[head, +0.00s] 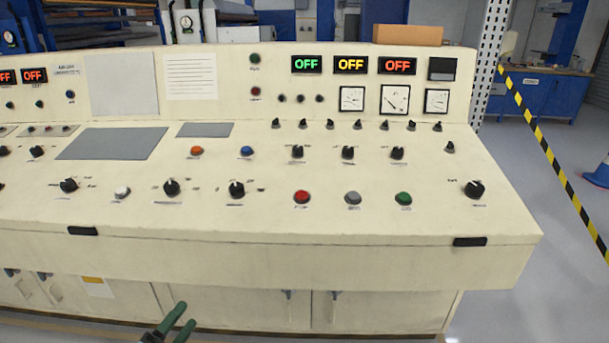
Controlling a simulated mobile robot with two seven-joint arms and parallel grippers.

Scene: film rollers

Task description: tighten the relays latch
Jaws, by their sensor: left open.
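The cream control console has cabinet doors below its front edge, with small dark latches on them. One latch (288,294) sits near the top of a middle door, and another latch (335,295) sits just right of it on the neighbouring door. Further latches (43,276) show at the far left. No readable label shows which one is the relays latch. My left gripper (187,315) has green fingers, spread apart and empty. It is at the bottom of the view, left of the two middle latches and apart from them. My right gripper is out of view.
The console's front edge (270,258) overhangs the doors, with a black handle (82,231) at left and another (470,241) at right. Knobs and buttons cover the sloped top. Open floor (540,290) lies to the right, beside a yellow-black striped barrier (548,150).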

